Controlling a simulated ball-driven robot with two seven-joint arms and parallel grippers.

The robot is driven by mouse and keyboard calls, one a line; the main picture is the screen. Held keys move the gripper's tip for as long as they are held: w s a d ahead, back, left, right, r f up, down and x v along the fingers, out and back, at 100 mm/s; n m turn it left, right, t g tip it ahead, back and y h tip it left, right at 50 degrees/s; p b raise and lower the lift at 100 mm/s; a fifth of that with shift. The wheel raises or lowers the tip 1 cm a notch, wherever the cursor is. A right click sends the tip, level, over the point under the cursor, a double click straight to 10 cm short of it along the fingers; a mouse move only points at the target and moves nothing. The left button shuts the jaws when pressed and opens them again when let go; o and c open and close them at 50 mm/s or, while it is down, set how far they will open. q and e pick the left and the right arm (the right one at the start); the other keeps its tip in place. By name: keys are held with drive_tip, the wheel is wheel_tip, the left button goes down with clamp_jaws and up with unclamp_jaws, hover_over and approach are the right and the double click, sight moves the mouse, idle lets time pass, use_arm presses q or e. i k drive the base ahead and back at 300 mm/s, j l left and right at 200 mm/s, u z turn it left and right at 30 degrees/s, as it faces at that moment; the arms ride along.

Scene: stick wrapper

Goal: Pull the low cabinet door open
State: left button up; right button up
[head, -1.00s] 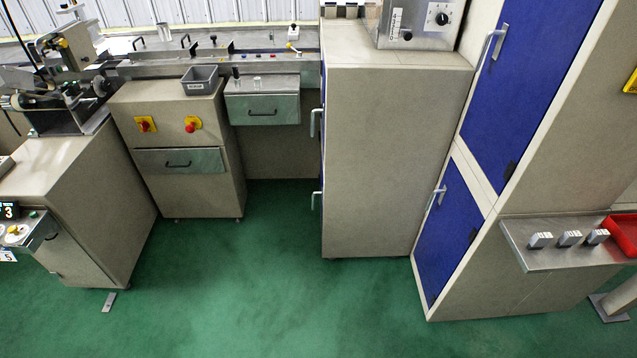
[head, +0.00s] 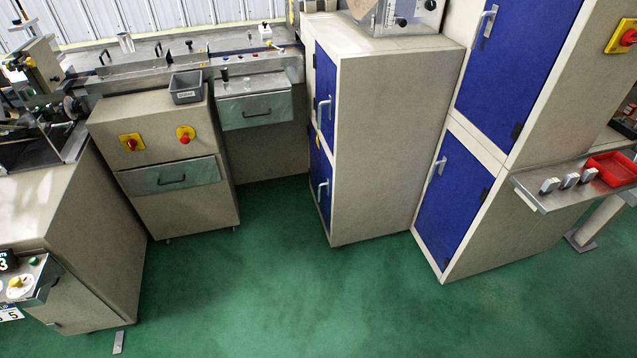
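Two low blue doors show, both shut. One is the lower door (head: 319,175) of the middle cabinet, seen at a steep angle, with a pale upright handle (head: 324,190). The other is the lower door (head: 452,200) of the tall right cabinet, seen more squarely. Its metal handle (head: 438,168) is near its upper left edge, and a dark hinge or latch piece sits on its right edge. I cannot tell from the picture which of the two the task means. Neither of my grippers is in view.
Green floor (head: 270,270) is clear in front of both cabinets. A steel shelf (head: 540,201) with a red tray (head: 610,167) juts out at right. A drawer cabinet (head: 195,215) stands left of the middle. A beige cabinet (head: 80,235) stands at far left.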

sight(320, 169)
drive_tip(key=i+j, duration=0.1)
drive_tip(key=i, duration=0.85)
drive_tip(key=i+j+z, duration=0.1)
drive_tip(key=i, duration=0.9)
